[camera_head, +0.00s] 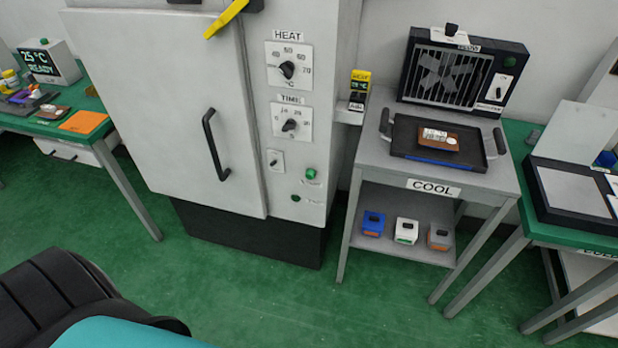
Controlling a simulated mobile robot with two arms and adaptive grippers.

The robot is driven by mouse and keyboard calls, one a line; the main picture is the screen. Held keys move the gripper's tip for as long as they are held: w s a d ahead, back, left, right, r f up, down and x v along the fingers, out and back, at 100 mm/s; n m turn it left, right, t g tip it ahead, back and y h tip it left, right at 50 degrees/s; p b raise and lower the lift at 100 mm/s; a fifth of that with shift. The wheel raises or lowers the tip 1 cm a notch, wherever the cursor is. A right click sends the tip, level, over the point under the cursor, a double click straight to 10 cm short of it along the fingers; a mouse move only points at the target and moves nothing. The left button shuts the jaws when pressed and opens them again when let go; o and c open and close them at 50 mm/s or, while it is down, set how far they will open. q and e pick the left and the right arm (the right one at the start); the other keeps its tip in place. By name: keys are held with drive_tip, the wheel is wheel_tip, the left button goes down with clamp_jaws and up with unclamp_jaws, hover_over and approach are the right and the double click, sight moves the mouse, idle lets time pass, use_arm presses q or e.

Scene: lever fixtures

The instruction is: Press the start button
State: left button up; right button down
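A raised green button (310,174) sits on the right-hand panel of a tall light-grey oven cabinet (262,90). A smaller green round part (295,198) is below and left of it; its label is too small to read. Above them are a HEAT dial (287,70), a TIME dial (289,125) and a small toggle switch (275,162). I cannot read which green part is marked start. The oven door (180,110) looks shut and has a black vertical handle (213,145). Neither gripper is in view.
Right of the oven stands a grey COOL cart (430,186) with a fan unit (462,75), and a black tray (405,140) holding a brown-and-white item (437,138). A green-topped table (95,98) stands left. Green floor (250,295) is clear before the oven. Dark and teal parts fill the lower-left corner.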

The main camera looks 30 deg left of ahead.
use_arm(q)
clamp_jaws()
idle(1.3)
